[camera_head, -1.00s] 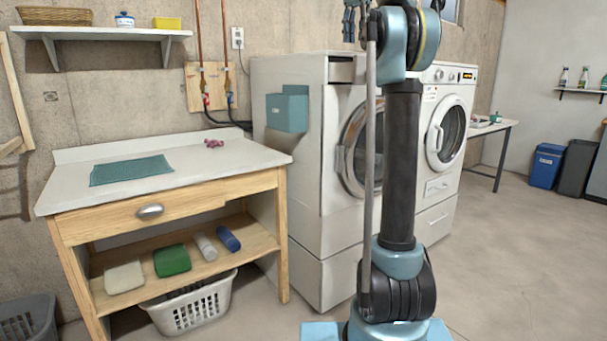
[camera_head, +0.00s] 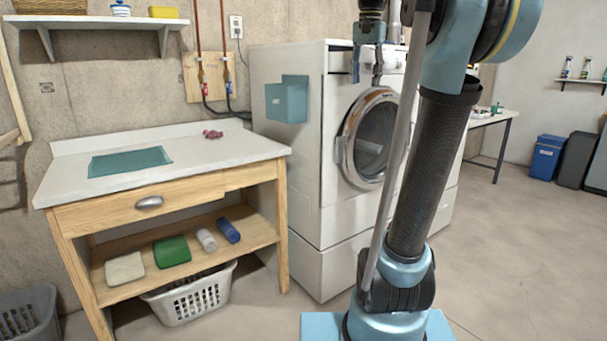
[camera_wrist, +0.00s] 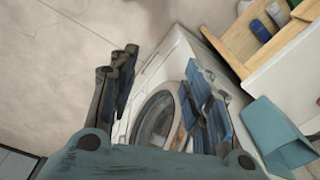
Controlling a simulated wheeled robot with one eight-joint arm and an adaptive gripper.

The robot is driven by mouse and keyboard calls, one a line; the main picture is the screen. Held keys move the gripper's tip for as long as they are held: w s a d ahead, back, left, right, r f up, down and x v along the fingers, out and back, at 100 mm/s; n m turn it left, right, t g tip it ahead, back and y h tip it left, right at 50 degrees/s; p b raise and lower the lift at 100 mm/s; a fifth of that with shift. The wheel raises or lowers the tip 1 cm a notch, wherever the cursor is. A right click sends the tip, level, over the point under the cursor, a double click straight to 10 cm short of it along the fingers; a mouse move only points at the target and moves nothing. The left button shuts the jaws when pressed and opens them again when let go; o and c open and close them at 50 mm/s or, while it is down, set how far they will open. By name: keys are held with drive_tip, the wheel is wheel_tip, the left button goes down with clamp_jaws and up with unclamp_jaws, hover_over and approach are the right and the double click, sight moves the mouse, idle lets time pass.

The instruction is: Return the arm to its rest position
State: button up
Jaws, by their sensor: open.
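My gripper (camera_head: 367,76) hangs pointing down in front of the upper part of the near front-loading washer (camera_head: 290,175). My arm's dark forearm leans up to the right in the head view. In the wrist view my gripper (camera_wrist: 160,92) shows its two finger pairs spread wide, with the washer (camera_wrist: 180,60) and its round door beyond them. The washer's round door (camera_head: 372,138) looks shut. I cannot tell the exact gap between my fingers and the washer.
A wooden table (camera_head: 225,160) on the left carries a teal cloth (camera_head: 130,162) and a small pink item (camera_head: 212,134). A teal box (camera_head: 287,102) is on the washer's side. A white basket (camera_head: 190,297) stands under the table. Floor at right (camera_head: 530,260) is clear.

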drive_tip(key=s+f+n, duration=0.2)
drive_tip(key=s+f, duration=0.6)
drive_tip(key=f, duration=0.7)
drive_tip(key=s+f+n, duration=0.2)
drive_tip(key=s+f, duration=0.6)
drive_tip(key=f, duration=0.7)
drive_tip(key=s+f+n+t, duration=0.1)
drive_tip(key=s+f+n, duration=0.1)
drive_tip(key=s+f, duration=0.6)
wheel_tip(320, 180, down, 7)
drive_tip(key=shift+s+n, duration=0.2)
drive_tip(key=shift+n, duration=0.1)
drive_tip(key=shift+d, duration=0.1)
drive_tip(key=shift+w+f, duration=0.2)
drive_tip(key=shift+w, duration=0.25)
drive_tip(key=shift+c, duration=0.6)
